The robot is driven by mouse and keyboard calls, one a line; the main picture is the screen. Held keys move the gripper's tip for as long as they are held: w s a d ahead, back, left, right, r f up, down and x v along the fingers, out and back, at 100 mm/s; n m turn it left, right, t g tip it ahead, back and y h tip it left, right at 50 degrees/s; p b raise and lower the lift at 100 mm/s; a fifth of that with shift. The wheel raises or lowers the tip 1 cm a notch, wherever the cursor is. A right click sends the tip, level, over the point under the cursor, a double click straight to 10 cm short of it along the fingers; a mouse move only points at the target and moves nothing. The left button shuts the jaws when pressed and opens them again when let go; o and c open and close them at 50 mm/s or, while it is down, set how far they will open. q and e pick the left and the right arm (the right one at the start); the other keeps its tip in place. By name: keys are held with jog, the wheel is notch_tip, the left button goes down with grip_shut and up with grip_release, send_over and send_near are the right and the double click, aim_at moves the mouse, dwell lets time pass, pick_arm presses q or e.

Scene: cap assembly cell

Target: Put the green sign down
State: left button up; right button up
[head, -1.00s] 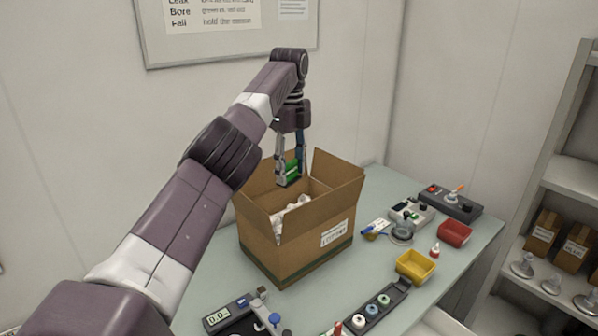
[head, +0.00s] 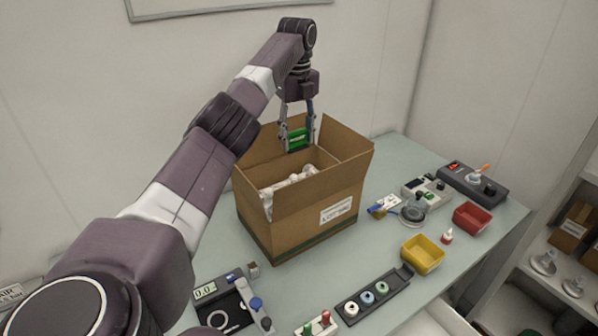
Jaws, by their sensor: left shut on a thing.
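The green sign (head: 298,138) is a small green piece between the fingers of my left gripper (head: 297,145). The gripper is shut on it and points down. It hangs over the back part of an open cardboard box (head: 292,226), near the raised back flaps. Whether the sign touches anything in the box cannot be told. White items (head: 290,183) lie inside the box. My right gripper is not in view.
The box stands on a pale green table (head: 388,276). To its right are a yellow bin (head: 422,254), a red bin (head: 472,217), a grey device (head: 472,184) and a black rack (head: 374,298). A digital gauge (head: 234,303) lies in front. A shelf (head: 575,252) stands at the right.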

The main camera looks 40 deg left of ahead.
aim_at(297, 147)
pick_arm(q)
notch_tip(297, 147, down, 5)
jog(key=shift+a+r+p, duration=0.1)
jog(key=shift+r+p, duration=0.05)
jog(key=shift+p, duration=0.35)
jog(key=f+p, duration=0.1)
jog(key=f, duration=0.4)
jog(key=shift+w+f, duration=0.1)
jog(key=shift+w, duration=0.1)
jog(key=shift+f, duration=0.35)
jog(key=shift+f+p, duration=0.3)
notch_tip(297, 147, down, 4)
jog(key=shift+r+p, duration=0.25)
jog(key=shift+p, duration=0.25)
jog(key=shift+f, duration=0.25)
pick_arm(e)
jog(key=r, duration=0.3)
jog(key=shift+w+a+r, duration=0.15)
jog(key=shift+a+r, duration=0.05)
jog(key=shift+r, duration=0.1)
